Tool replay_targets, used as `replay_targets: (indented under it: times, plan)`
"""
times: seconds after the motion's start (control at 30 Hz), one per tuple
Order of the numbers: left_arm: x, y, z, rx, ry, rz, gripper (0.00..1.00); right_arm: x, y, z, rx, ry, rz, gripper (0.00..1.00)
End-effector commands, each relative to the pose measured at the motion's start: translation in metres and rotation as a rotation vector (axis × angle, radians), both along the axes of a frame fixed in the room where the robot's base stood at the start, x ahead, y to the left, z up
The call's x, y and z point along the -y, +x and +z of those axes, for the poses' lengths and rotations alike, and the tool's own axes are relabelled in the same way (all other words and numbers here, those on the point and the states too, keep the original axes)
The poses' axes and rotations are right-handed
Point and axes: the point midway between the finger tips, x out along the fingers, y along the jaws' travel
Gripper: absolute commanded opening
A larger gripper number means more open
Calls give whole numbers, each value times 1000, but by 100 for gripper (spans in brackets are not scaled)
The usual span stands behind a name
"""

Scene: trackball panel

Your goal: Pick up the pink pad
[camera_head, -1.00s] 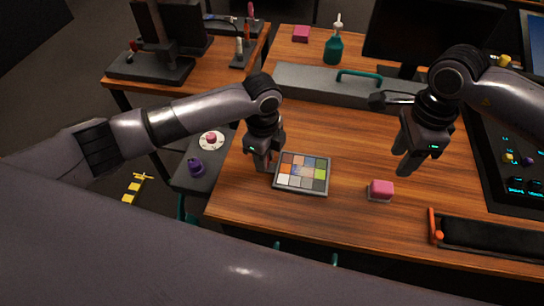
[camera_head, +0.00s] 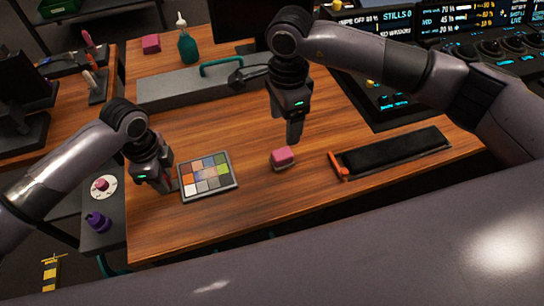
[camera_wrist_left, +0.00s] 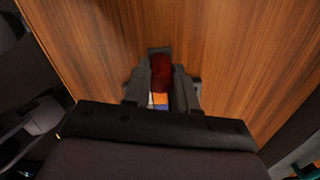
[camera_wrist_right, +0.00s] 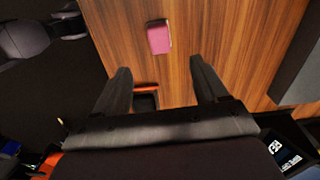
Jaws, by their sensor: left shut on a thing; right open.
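A black tray with an orange end (camera_head: 392,152) lies right of the pad. A grey box with a green handle (camera_head: 190,90), a green bottle (camera_head: 187,45) and another pink block (camera_head: 151,43) stand behind. A control panel (camera_head: 395,100) is at the back right. Table in front of the pad is clear.

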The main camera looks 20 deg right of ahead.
Motion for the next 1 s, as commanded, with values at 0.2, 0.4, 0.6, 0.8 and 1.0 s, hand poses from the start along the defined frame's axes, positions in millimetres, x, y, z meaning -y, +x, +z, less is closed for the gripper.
replay_targets:
  times: [0.2,0.4,0.6,0.8,1.0]
  plan:
    - [0,0,0,1,0,0,0,1,-1,-37,-6,-2,-6,72]
    - [0,0,0,0,0,0,0,0,0,-62,-2,0,-5,72]
    - [0,0,0,1,0,0,0,1,-1,-79,-4,0,-5,72]
    - [0,0,0,0,-1,0,0,2,-1,-108,-3,0,-5,72]
    - [0,0,0,0,-1,0,0,3,0,-117,0,-1,-5,72]
